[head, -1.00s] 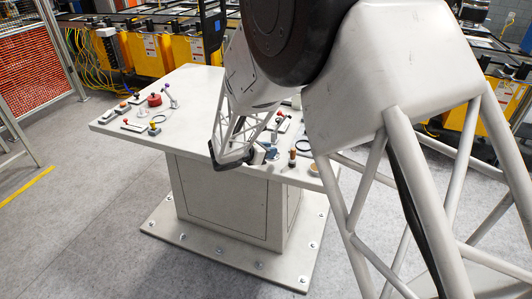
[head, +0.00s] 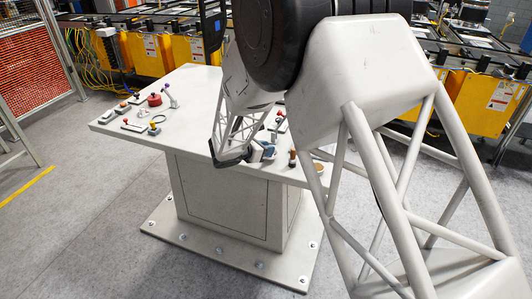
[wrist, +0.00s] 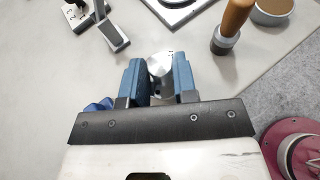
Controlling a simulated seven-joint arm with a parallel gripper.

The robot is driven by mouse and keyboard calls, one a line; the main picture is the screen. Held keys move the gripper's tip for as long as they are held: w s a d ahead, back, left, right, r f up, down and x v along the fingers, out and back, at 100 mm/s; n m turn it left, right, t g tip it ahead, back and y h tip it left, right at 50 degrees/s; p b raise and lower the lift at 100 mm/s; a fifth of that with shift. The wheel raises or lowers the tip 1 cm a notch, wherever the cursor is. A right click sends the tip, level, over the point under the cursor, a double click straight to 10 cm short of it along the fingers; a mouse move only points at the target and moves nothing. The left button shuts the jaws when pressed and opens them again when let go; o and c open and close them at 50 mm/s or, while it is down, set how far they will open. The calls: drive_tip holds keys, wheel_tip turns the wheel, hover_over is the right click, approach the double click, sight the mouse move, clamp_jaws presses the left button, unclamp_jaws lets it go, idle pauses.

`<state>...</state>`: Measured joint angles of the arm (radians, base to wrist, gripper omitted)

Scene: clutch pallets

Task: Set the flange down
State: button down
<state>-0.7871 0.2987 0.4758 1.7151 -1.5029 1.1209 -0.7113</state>
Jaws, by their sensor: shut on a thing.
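My gripper (wrist: 157,80) has blue fingers. They are shut on a silver metal piece with a rounded top, the flange (wrist: 160,65), which shows between them in the wrist view. The lower part of the flange is hidden by the fingers and the black gripper plate. In the head view my gripper (head: 262,151) is over the near right edge of the pale worktable (head: 190,90). The flange cannot be made out there. I cannot tell whether it touches the tabletop.
A wooden-handled tool (wrist: 232,25) and a round bowl (wrist: 272,10) stand to the right in the wrist view. A switch lever (wrist: 112,35) is at upper left, and a grey plate (wrist: 178,8) lies ahead. A maroon round object (wrist: 294,150) is at lower right.

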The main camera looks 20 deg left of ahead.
drive_tip(key=shift+f, duration=0.9)
drive_tip(key=c, duration=0.9)
unclamp_jaws()
drive_tip(key=shift+f, duration=0.15)
drive_tip(key=shift+a+r, duration=0.1)
drive_tip(key=shift+r, duration=0.1)
drive_tip(key=v, duration=1.2)
